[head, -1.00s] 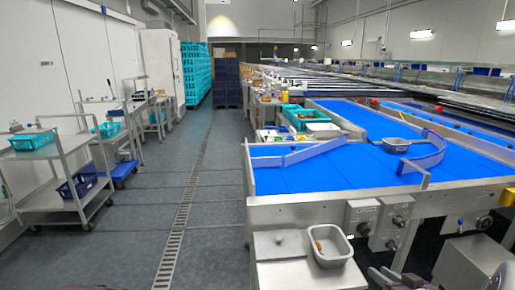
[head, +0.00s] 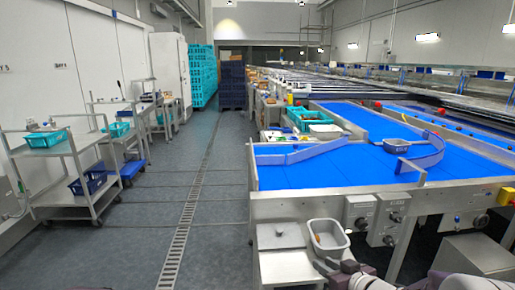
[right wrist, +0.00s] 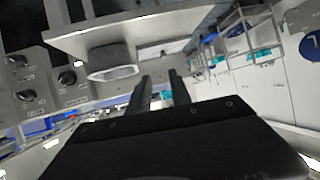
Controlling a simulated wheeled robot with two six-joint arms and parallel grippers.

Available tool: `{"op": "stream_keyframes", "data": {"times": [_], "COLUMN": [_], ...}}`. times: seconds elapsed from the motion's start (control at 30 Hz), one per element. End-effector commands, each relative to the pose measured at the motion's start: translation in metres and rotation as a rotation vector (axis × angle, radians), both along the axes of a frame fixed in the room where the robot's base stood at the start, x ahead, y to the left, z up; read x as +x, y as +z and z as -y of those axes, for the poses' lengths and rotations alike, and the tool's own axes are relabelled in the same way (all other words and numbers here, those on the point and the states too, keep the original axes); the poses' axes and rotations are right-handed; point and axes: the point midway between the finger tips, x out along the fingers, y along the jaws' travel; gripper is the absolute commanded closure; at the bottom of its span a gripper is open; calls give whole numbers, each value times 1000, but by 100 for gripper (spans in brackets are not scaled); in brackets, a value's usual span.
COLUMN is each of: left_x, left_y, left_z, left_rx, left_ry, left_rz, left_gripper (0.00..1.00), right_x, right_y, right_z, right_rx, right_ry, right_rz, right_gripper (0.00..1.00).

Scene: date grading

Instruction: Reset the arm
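My right gripper (head: 328,267) is low in the head view, in front of a grey tub. Its arm comes in from the bottom right. In the right wrist view its two dark fingers (right wrist: 160,90) stand apart with a gap between them, and nothing shows in the gap. The grey tub (head: 344,250) holds a small orange-brown piece (head: 318,240) and sits on a steel shelf at the front of the machine. The tub also shows in the right wrist view (right wrist: 110,64), beyond the fingers and apart from them. My left gripper is not in view.
Control knobs (head: 362,224) are on the machine front. A steel cart (head: 60,150) with teal and blue baskets stands left. The floor between is clear.

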Motion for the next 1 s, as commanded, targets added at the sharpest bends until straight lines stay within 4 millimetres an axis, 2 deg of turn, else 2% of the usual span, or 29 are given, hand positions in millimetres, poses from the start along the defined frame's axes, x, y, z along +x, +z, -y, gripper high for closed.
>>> {"op": "stream_keyframes", "data": {"times": [0.03,0.17,0.27,0.4,0.57,0.63,1.0], "left_x": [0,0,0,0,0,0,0], "left_y": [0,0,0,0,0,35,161], "left_z": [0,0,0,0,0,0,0], "left_rx": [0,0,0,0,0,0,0], "left_ry": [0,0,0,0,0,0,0], "left_rz": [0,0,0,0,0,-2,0], "left_gripper": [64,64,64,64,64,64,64], "right_x": [-1,-21,-56,-120,-195,-196,-196], "right_y": [-5,-36,-67,-104,-125,-90,35], "right_z": [-12,-19,-14,-3,-10,-10,-9], "right_rx": [-24,-104,-149,-166,-173,-196,-196], "right_ry": [-17,-130,-214,-305,-284,-259,-262], "right_rz": [-32,-205,-396,-692,-1009,-1010,-1008], "right_gripper": [75,75,75,75,75,75,75]}}
